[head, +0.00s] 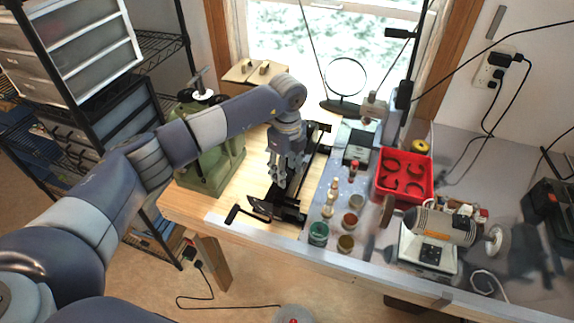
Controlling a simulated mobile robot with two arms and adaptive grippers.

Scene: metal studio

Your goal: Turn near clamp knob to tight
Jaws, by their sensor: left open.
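My left gripper (280,182) comes in from the upper left and points down over the bench. Its fingers look apart, with nothing clearly between them. Just below and beside it is a black clamp-like rail device (290,212) on the wooden bench top. A black crank-like knob (233,214) sticks out at its near left end, close to the bench's front edge. The gripper is above and to the right of this knob, apart from it. The fingers hide part of the device; whether they touch it I cannot tell. The knob's tightness cannot be seen. My right gripper is not in view.
A green machine (213,165) stands left of the gripper. Small jars, including a green one (318,234), stand on the grey mat to the right. Beyond are a red tray (404,174) and a bench grinder or polisher (440,226). Bare wood shows left of the clamp.

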